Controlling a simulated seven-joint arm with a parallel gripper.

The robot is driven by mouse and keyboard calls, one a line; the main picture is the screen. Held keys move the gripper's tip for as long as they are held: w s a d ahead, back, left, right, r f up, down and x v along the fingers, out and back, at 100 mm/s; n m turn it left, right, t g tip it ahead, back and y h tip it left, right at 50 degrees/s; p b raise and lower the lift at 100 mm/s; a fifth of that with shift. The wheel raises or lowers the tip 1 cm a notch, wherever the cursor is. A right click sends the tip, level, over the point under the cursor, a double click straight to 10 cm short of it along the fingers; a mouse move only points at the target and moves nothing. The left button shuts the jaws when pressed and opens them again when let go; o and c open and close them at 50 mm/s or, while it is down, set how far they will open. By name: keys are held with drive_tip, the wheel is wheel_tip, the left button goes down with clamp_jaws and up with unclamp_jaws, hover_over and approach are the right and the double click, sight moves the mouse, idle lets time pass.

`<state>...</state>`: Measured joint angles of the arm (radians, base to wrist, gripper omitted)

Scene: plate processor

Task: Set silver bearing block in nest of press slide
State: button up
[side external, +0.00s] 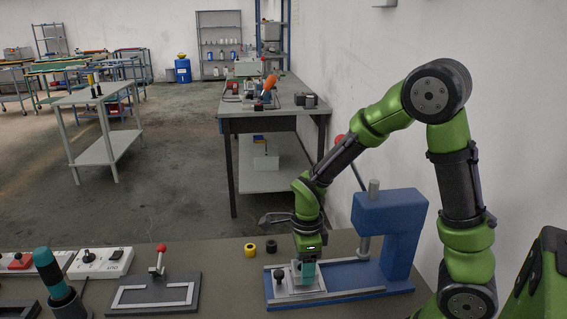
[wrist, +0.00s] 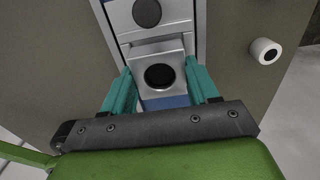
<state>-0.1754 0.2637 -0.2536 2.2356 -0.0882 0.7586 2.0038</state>
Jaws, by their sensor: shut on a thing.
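The silver bearing block (wrist: 160,76), with a round dark bore, sits between the teal fingers of my gripper (wrist: 161,82) in the wrist view. My gripper is shut on it. In the side external view my gripper (side external: 305,274) points down over the press slide (side external: 297,291), and its fingers hide most of the block. The slide carries a black knob (side external: 280,274), which also shows as a dark disc (wrist: 147,12) beyond the block in the wrist view. The blue press (side external: 392,232) stands to the right. The nest is largely hidden, and I cannot tell whether the block touches it.
A yellow ring (side external: 250,250) and a black ring (side external: 271,246) lie behind the slide. A pale ring (wrist: 265,51) shows in the wrist view. A clamp fixture (side external: 150,294) with a red knob and a white switch box (side external: 100,262) stand to the left.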

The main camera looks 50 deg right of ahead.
drive_tip(key=shift+f, duration=0.65)
idle(0.8)
drive_tip(key=o, duration=1.4)
drive_tip(key=shift+o, duration=0.2)
drive_tip(key=shift+r, duration=4)
